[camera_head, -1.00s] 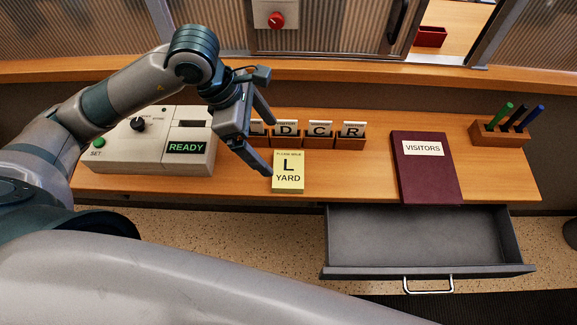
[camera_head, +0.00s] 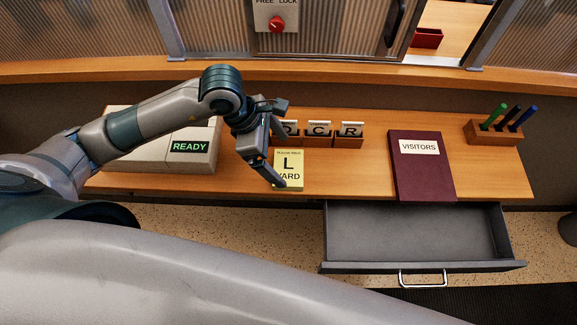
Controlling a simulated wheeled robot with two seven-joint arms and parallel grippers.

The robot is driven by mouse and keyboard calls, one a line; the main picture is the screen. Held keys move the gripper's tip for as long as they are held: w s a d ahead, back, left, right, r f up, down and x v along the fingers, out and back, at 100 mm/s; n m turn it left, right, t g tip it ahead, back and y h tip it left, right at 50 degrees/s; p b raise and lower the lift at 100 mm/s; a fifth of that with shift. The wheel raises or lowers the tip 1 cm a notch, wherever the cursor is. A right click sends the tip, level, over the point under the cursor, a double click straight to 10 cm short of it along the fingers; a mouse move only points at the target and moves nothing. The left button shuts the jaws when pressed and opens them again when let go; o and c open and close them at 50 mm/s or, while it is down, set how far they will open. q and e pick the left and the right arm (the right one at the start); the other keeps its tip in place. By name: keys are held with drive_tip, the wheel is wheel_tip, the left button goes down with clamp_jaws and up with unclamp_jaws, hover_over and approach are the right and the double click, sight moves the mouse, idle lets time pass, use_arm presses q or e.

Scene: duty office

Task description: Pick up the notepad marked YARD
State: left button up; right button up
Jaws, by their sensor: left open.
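The yellow notepad (camera_head: 290,171) lies near the front edge of the desk, marked with a large L and the word YARD. Its left edge and part of the Y are covered by a finger of my left gripper. My left gripper (camera_head: 279,160) is open, with one finger over the notepad's left side and the other near its upper left. Whether a finger touches the notepad cannot be told. My right gripper is not in view.
Behind the notepad stands a wooden card rack (camera_head: 318,142) with lettered cards. A READY box (camera_head: 190,160) is at left, partly behind my arm. A maroon VISITORS book (camera_head: 424,176) and pen holder (camera_head: 489,132) are at right. An open, empty drawer (camera_head: 410,232) juts out below.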

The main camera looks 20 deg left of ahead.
sight(288, 167)
use_arm(q)
drive_tip(key=shift+d+f+p, duration=0.3)
drive_tip(key=shift+f+p, duration=0.3)
drive_tip(key=shift+p, duration=0.15)
drive_tip(key=shift+p+x, duration=0.45)
drive_tip(key=shift+x, duration=0.55)
drive_tip(key=shift+d+f, duration=0.15)
drive_tip(key=shift+f, duration=0.35)
drive_tip(key=c, duration=0.9)
